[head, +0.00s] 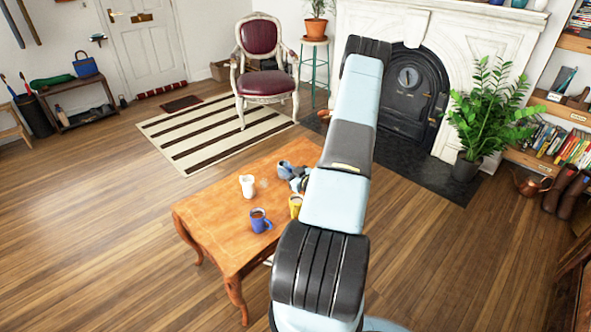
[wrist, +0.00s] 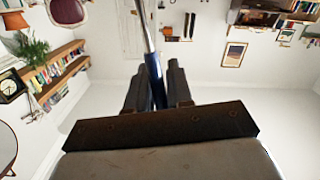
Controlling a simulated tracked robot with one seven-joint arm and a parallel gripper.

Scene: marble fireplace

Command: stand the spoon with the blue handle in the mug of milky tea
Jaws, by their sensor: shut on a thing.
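In the wrist view my gripper (wrist: 156,84) is shut on the blue handle of the spoon (wrist: 157,72). Its bare metal part (wrist: 144,26) runs up out of the picture, so the bowl is cut off. In the head view my gripper (head: 299,183) is over the far right part of the wooden table, partly hidden by my arm. Nearby stand a white mug (head: 247,186), a blue mug (head: 260,221) with a brown drink, a yellow mug (head: 295,205) and a grey-blue mug (head: 285,168). I cannot tell which holds milky tea.
The wooden table (head: 215,215) is bare on its left side. My arm hides its right edge. A striped rug (head: 195,140) and red armchair (head: 262,85) lie beyond, with a fireplace (head: 408,95) and a plant (head: 490,110) at the right.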

